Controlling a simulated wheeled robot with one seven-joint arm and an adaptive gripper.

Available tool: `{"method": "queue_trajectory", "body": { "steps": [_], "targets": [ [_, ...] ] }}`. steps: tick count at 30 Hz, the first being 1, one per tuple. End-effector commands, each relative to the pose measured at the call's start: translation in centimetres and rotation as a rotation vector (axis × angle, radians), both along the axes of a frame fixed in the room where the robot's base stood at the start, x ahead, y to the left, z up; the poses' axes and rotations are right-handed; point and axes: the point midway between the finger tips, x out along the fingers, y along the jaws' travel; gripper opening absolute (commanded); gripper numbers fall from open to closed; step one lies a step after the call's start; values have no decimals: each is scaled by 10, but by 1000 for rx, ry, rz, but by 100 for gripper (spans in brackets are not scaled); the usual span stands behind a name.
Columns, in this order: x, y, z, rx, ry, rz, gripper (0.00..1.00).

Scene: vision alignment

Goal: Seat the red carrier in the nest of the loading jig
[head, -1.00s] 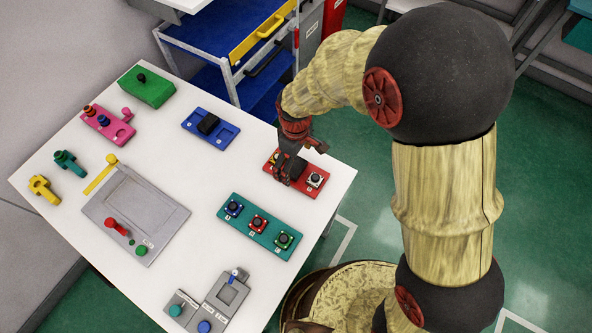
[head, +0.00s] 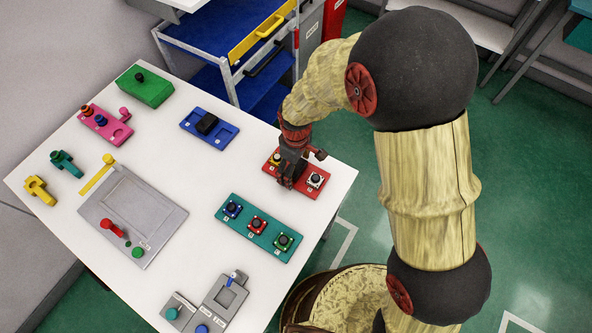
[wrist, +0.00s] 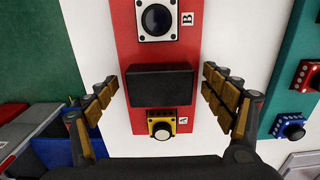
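The red carrier (head: 318,189) is a flat red board lying on the white table at the right. It has a black grip block (wrist: 160,85) in its middle, with a yellow button part (wrist: 161,123) on one side and a white part (wrist: 157,19) on the other. My gripper (head: 288,178) is over the carrier. In the wrist view its fingers (wrist: 160,76) are open on either side of the black block, with gaps to both sides. The loading jig (head: 87,209) is a grey plate at the left of the table, with a shallow rectangular nest (head: 135,208), a yellow lever and a red clamp.
A teal rack (head: 265,236) with three button parts lies in front of the red carrier. A blue carrier (head: 229,137) lies behind. Grey button fixtures (head: 221,304) stand at the front. Pink (head: 121,132) and green (head: 150,90) holders are at the back left. Bare table lies between carrier and jig.

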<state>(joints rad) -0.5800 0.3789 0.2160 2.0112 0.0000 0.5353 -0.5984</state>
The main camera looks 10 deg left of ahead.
Motion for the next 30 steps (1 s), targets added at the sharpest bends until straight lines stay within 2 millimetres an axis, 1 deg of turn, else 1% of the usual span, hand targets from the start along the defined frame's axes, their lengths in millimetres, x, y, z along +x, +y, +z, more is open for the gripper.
{"method": "queue_trajectory", "body": {
  "steps": [2,24,30],
  "targets": [
    [0,0,0,0,0,0,75],
    [0,0,0,0,0,0,33],
    [1,0,1,1,-1,0,32]
  ]
}}
